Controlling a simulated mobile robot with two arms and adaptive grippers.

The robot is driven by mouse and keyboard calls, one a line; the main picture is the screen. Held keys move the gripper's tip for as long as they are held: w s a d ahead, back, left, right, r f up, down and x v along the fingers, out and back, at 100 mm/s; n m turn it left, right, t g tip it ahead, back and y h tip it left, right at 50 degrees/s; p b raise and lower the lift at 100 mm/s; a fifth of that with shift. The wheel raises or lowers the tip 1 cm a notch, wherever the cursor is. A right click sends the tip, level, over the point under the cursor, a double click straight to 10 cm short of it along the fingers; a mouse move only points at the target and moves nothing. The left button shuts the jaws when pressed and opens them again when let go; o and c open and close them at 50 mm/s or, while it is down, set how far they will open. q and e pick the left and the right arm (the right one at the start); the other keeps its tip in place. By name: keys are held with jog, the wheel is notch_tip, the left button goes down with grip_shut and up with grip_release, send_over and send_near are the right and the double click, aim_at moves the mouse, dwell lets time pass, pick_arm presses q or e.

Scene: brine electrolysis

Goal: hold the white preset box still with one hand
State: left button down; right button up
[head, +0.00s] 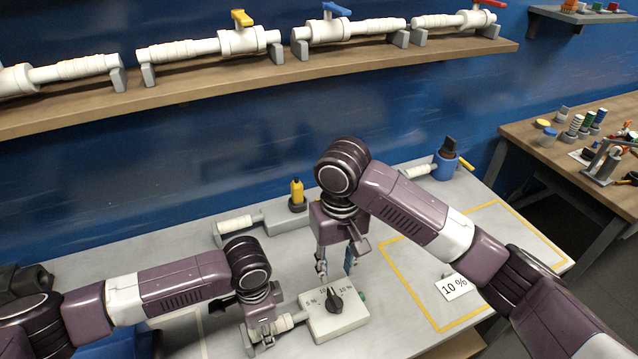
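The white preset box (352,323) sits on the grey table, with a black knob (334,301) and printed percent marks on top. My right gripper (336,267) points down above the back of the box, its two fingers apart with nothing visible between them. My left gripper (262,338) is low at the left of the box, beside a short white cylinder (287,322). Its fingers are small and partly hidden, so I cannot tell whether they touch the box or the cylinder.
A "10 %" card (454,288) lies by a yellow outlined area (420,300) on the right. A yellow-topped bottle (297,192) and a blue holder (445,168) stand behind. A shelf (200,88) with white valve pipes runs above. A side table (560,150) holds small parts.

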pick_arm(q)
jog(key=c, duration=1.6)
grip_release()
notch_tip(320, 180, up, 12)
